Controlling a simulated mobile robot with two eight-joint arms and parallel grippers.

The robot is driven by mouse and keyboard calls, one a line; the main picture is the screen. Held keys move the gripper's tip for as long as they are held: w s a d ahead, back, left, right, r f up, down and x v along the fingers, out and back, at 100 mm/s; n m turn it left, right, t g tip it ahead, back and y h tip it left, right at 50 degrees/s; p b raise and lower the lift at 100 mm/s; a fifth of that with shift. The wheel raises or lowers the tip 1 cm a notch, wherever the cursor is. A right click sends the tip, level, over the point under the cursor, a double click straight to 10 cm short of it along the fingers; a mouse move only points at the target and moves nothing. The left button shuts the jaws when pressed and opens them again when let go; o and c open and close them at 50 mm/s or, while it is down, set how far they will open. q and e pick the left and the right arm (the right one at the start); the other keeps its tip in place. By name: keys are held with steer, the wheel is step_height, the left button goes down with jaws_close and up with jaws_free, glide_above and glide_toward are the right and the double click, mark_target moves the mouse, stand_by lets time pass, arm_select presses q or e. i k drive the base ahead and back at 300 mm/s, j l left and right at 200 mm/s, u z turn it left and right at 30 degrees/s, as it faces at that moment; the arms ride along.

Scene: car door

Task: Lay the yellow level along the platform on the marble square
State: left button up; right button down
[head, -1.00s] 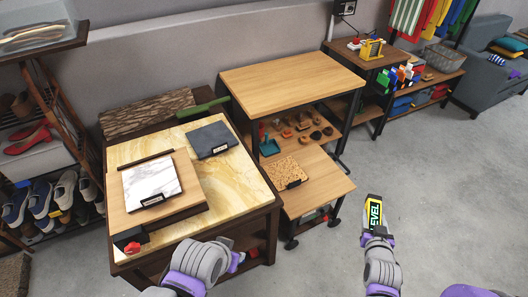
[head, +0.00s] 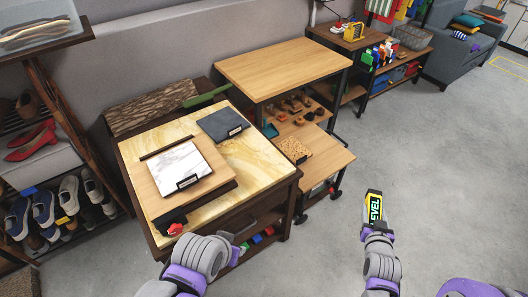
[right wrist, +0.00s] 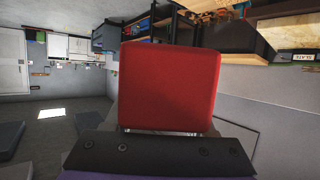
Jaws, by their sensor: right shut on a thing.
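The yellow level (head: 374,206), with a black face and the word LEVEL, stands roughly upright in my right gripper (head: 376,231), over open floor and apart from the table. In the right wrist view a red surface (right wrist: 170,86) fills the middle, close in front of the jaws; I cannot tell which part of the held thing it is. The white marble square (head: 180,165) lies on the wooden platform (head: 222,176) and has a small black label at its front edge. My left gripper (head: 234,245) is near the table's front edge; its jaws are unclear.
The platform sits on a yellow stone-topped table (head: 255,178). A dark slate square (head: 221,124) lies behind right. A black piece with a red knob (head: 176,229) is at the platform's front corner. A cork square (head: 293,148) lies on the wooden cart (head: 335,158). Floor at right is clear.

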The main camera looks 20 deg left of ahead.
mark_target(177, 163)
steer(key=k+j+z, duration=0.15)
steer(key=j, duration=0.25)
steer(key=k+j+z, duration=0.15)
steer(key=j, duration=0.25)
steer(key=k+j+z, duration=0.1)
steer(key=j, duration=0.2)
steer(key=k+j+z, duration=0.1)
steer(key=j, duration=0.15)
steer(key=k+j+z, duration=0.1)
steer(key=j, duration=0.2)
steer(key=j+z, duration=0.15)
steer(key=j, duration=0.4)
steer(key=j+z, duration=0.15)
steer(key=j, duration=0.45)
steer(key=k+j+z, duration=0.2)
steer(key=j, duration=0.3)
steer(key=j+z, duration=0.2)
steer(key=j, duration=1.75)
